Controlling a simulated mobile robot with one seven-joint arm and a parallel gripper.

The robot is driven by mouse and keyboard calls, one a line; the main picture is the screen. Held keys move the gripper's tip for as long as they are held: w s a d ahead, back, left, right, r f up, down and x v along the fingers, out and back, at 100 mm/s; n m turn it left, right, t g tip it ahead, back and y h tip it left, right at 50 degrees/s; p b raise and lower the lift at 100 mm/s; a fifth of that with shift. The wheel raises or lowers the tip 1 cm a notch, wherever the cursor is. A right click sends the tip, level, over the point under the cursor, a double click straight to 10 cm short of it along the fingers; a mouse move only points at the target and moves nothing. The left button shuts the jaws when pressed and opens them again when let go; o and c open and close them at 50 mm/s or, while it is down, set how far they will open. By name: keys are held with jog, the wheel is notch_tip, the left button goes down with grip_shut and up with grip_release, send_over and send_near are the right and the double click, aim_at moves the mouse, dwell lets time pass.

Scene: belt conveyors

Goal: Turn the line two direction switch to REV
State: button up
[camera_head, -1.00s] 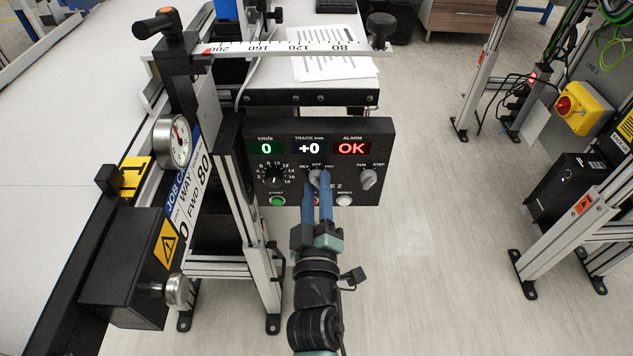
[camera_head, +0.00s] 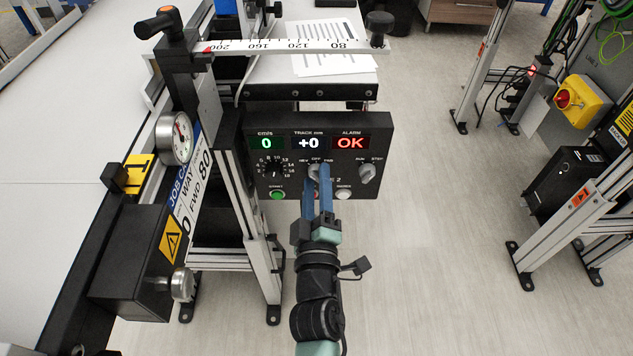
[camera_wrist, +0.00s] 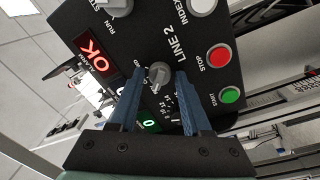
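The line 2 control panel (camera_head: 352,190) is a black box with lit displays at its top. Its direction switch (camera_head: 314,171) is a small grey knob under the REV, OFF and FWD labels, partly covered by my fingers in the head view. The knob (camera_wrist: 158,75) shows clearly in the wrist view. My gripper (camera_head: 318,172) reaches the panel from below. In the wrist view its blue fingers (camera_wrist: 159,74) stand on either side of the knob, with a gap showing on both sides.
Beside the switch are a speed dial (camera_head: 272,169) and a RUN/STEP knob (camera_head: 366,173). Below sit a green START button (camera_head: 278,195), a red STOP button (camera_wrist: 219,57) and a white INDEX button (camera_head: 343,194). A ruler bar (camera_head: 290,46) crosses above.

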jog(key=shift+o, duration=1)
jog(key=shift+s, duration=0.1)
jog(key=s+b, duration=0.1)
jog(key=s, duration=1.1)
jog(key=shift+s+f, duration=0.35)
jog(key=shift+f, duration=0.1)
